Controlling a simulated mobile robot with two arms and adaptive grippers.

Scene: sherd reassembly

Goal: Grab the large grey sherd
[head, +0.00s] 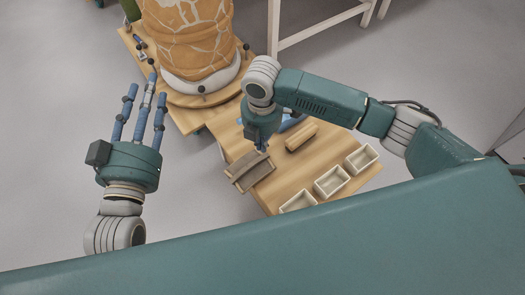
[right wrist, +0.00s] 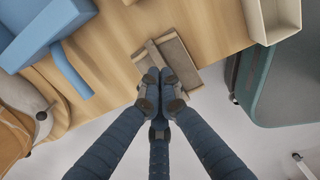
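The large grey sherd (head: 244,163) is a grey-brown slab at the left edge of the wooden table, below my right gripper (head: 262,149). In the right wrist view the sherd (right wrist: 182,54) shows just beyond the fingertips, with a raised ridge along one side. The right gripper (right wrist: 161,88) has its fingers drawn close together at the sherd's near edge and appears shut on it. The fingers hide part of that edge. My left gripper (head: 140,100) is open and empty, its fingers spread, off the table's left side.
Three pale open boxes (head: 331,181) line the table's right edge. A light wooden block (head: 301,137) lies right of my right gripper. A blue object (right wrist: 45,35) lies on the table. A large orange cracked vessel (head: 188,40) stands at the back.

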